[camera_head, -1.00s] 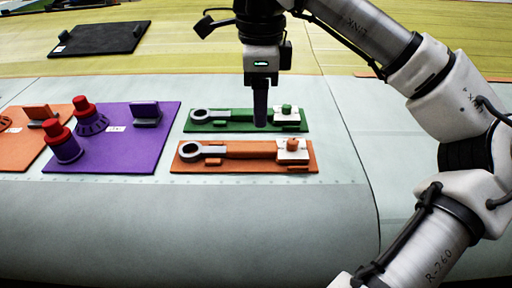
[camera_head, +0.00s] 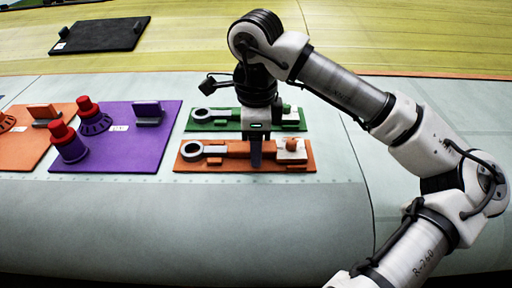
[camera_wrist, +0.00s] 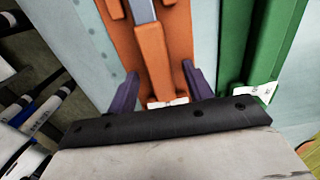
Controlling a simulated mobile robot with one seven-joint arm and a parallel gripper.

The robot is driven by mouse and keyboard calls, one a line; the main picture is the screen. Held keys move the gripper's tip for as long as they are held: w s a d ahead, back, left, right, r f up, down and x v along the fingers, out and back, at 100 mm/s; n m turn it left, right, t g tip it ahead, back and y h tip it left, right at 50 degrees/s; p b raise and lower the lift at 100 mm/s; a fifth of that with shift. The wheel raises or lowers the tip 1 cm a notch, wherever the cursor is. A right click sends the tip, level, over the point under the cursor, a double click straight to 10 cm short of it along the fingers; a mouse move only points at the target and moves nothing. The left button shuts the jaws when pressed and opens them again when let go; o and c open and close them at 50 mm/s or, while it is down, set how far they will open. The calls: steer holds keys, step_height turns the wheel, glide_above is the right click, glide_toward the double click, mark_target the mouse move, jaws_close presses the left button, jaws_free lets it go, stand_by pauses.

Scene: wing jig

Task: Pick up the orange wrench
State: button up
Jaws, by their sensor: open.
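The orange wrench (camera_head: 228,149) lies flat on an orange board (camera_head: 215,168) on the pale wing surface, its grey ring end at the left. Its right end lies by a white block with an orange knob (camera_head: 291,147). My gripper (camera_head: 256,160) points down over the right part of the handle and hides some of it. In the wrist view my gripper (camera_wrist: 160,72) is open, with one dark purple finger on each side of the wrench's orange handle (camera_wrist: 157,50). I cannot tell whether the fingers touch it.
A green board (camera_head: 193,127) with a green wrench (camera_head: 225,114) lies just behind. A purple board (camera_head: 150,160) with red-topped parts and another orange board (camera_head: 25,160) are at the left. A black board (camera_head: 100,38) lies farther back. The front wing surface is clear.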

jaws_close()
steer(key=shift+r, duration=0.1)
stand_by(0.3)
